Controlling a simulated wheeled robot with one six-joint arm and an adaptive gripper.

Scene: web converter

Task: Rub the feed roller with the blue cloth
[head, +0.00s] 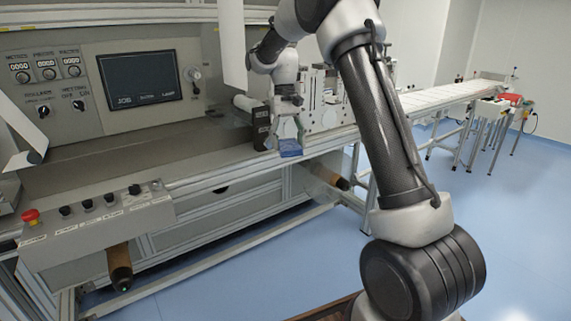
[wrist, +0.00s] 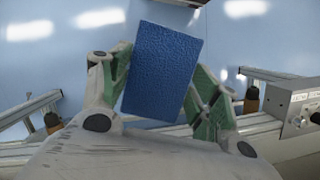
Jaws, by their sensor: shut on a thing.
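The blue cloth (head: 290,149) is a flat, rectangular blue piece with a textured face. My gripper (head: 289,132) is shut on it, at the front edge of the machine bed. In the wrist view the cloth (wrist: 163,72) sits between the two green-sided fingers and sticks out past their tips. A pale roller (head: 246,103) with a dark end block lies just left of my gripper in the head view. I cannot tell for sure that it is the feed roller. The wrist view does not show it, and any contact with the cloth is not visible.
A white web (head: 231,45) hangs left of my arm. Upright metal plates (head: 322,95) stand right of my gripper. The control box with a red button (head: 30,215) is at front left. Brown cores (head: 120,268) stick out below the bed. The blue floor is open at right.

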